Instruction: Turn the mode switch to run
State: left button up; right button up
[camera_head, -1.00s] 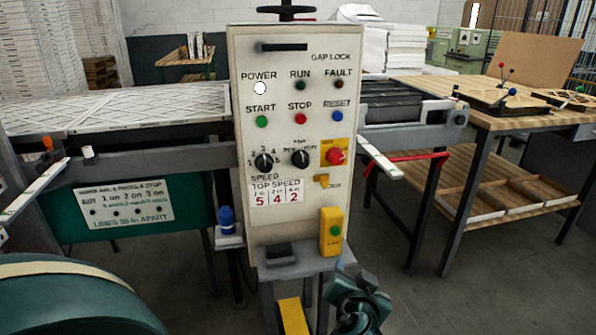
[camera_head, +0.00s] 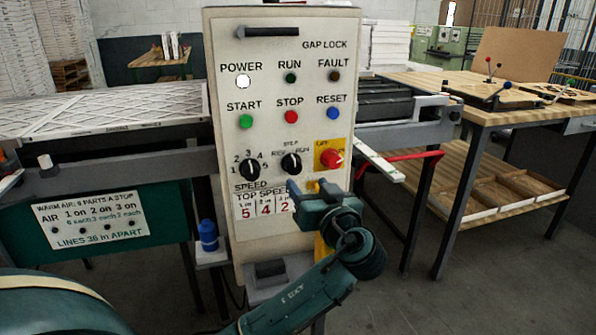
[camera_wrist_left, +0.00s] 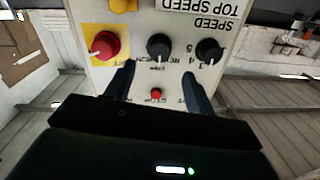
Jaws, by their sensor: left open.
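The mode switch (camera_head: 291,163) is a black knob with REV, STEP and RUN lettering around it, on the pale control panel (camera_head: 222,130). Its pointer looks roughly upright, toward STEP; the exact angle is hard to tell. In the left wrist view, which is upside down, the mode switch (camera_wrist_left: 159,46) lies just ahead of the gap between my fingers. My left gripper (camera_head: 309,190) is open and empty, just below and slightly right of the switch, apparently not touching it. It also shows in the left wrist view (camera_wrist_left: 160,80). My right gripper is not in view.
The speed knob (camera_head: 250,169) is left of the switch and the red knob on a yellow plate (camera_head: 331,159) is right of it. START, STOP (camera_head: 291,117) and RESET buttons sit above. My arm partly covers the top speed label (camera_head: 246,207) and the yellow box below.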

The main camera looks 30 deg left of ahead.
aim_at(295, 169)
pick_arm(q)
jog(key=x, duration=0.7)
jog(key=shift+p, duration=0.3)
jog(key=shift+d, duration=0.1)
jog(key=c, duration=1)
jog(key=shift+o, duration=0.2)
